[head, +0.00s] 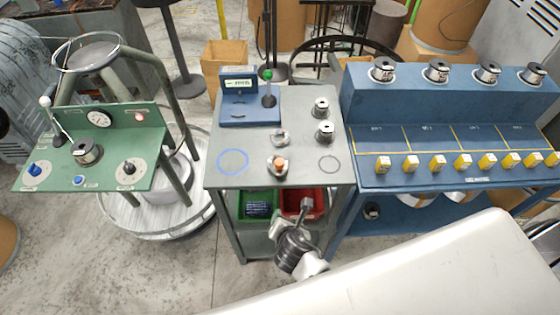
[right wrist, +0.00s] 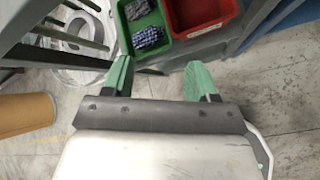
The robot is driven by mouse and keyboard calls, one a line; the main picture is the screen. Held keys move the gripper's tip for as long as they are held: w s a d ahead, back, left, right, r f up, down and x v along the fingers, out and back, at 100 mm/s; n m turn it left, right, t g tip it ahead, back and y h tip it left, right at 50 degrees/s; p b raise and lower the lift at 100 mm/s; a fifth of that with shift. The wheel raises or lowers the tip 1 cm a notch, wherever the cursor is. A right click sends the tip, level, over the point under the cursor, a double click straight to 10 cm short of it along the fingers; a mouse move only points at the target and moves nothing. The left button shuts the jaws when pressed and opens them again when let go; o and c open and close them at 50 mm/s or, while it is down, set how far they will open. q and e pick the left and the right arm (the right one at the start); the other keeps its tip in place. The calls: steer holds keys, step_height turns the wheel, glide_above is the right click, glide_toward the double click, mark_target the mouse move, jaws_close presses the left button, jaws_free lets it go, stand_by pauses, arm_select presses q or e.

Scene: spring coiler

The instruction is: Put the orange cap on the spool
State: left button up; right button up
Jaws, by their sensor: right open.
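The small orange cap (head: 280,161) shows in the head view near the front middle of the grey-green table (head: 240,178). It sits at a silver piece (head: 277,171); I cannot tell whether that piece is a spool or a holder. Silver spools stand at the table's right side, one farther back (head: 321,106) and one nearer (head: 325,131). My right gripper (right wrist: 163,80) is open and empty in the right wrist view, its green fingers apart above the floor. In the head view my right arm is low in front of the table. My left gripper is not in view.
A green bin (head: 258,206) and a red bin (head: 316,204) sit under the tabletop. A blue ring (head: 233,150) and a blue device (head: 238,112) are on the table. A green control stand (head: 130,118) is left; a blue rack (head: 440,178) with spools and yellow blocks is right.

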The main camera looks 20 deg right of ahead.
mark_target(279, 164)
steer(key=w+r+n+t+h, duration=0.1)
steer(key=w+r+n+t, duration=0.15)
steer(key=r, duration=0.55)
steer(key=w+r+n+t+h, duration=0.1)
steer(key=r+n, duration=0.2)
steer(key=r, duration=0.5)
steer(key=p+x, duration=0.1)
steer(key=x, duration=0.4)
steer(key=shift+w+f, duration=0.1)
steer(key=shift+w, duration=0.25)
steer(key=shift+a+f+x, duration=0.1)
steer(key=shift+a+x, duration=0.05)
steer(key=shift+x, duration=0.75)
steer(key=shift+a+f+x, duration=0.1)
steer(key=shift+a+x, duration=0.05)
steer(key=shift+x, duration=0.75)
steer(key=shift+a+f+x, duration=0.1)
steer(key=shift+a+x, duration=0.05)
steer(key=shift+x, duration=0.8)
steer(key=shift+r, duration=0.1)
steer(key=shift+s, duration=0.1)
jaws_close()
steer(key=shift+r, duration=0.1)
